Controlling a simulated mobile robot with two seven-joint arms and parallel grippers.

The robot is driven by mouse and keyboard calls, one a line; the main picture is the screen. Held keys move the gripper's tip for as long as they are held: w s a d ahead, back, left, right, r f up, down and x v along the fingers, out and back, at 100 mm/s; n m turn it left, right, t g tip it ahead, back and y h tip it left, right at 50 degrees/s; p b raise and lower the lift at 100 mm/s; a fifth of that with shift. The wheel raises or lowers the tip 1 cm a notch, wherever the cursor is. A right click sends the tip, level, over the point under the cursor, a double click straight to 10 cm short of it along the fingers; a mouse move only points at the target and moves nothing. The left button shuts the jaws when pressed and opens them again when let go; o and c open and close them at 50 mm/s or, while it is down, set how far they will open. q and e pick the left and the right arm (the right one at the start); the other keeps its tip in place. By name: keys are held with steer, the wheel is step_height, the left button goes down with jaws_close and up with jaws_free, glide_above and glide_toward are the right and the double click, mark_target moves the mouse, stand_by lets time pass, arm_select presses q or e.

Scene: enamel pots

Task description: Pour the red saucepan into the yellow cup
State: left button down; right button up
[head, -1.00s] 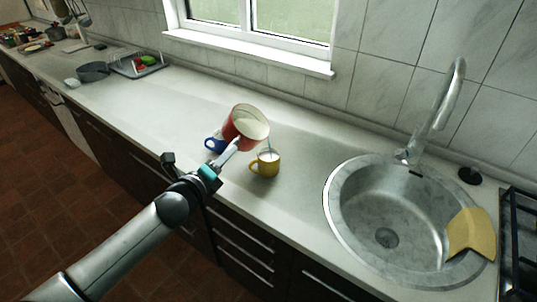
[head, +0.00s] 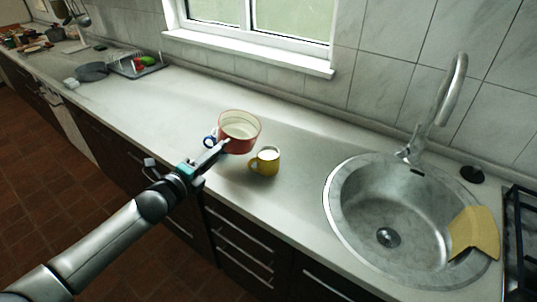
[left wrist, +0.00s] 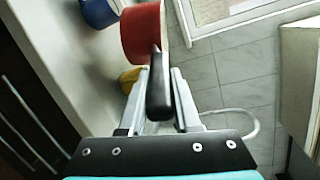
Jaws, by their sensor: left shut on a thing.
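The red saucepan (head: 240,138), cream inside, is held nearly level above the counter, just behind and left of the yellow cup. Whitish contents show inside it. My left gripper (head: 216,150) is shut on its handle; in the left wrist view the dark handle (left wrist: 158,95) lies between the fingers and the red side of the saucepan (left wrist: 140,35) is beyond. The yellow cup (head: 267,165) stands upright on the counter with white contents near its rim. It shows partly in the left wrist view (left wrist: 129,78). My right gripper is not in view.
The round sink (head: 342,222) with a yellow cloth (head: 474,233) is at the right. The counter between is clear.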

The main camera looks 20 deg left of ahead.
arm_select(q)
steer(key=a+r+n+h+p, duration=0.1)
steer(key=a+r+n+p, duration=0.2)
steer(key=r+p, duration=0.3)
steer(key=shift+w+a+r, duration=0.25)
steer(key=shift+a+r, duration=0.2)
steer(key=shift+r, duration=0.3)
steer(key=shift+d, duration=0.1)
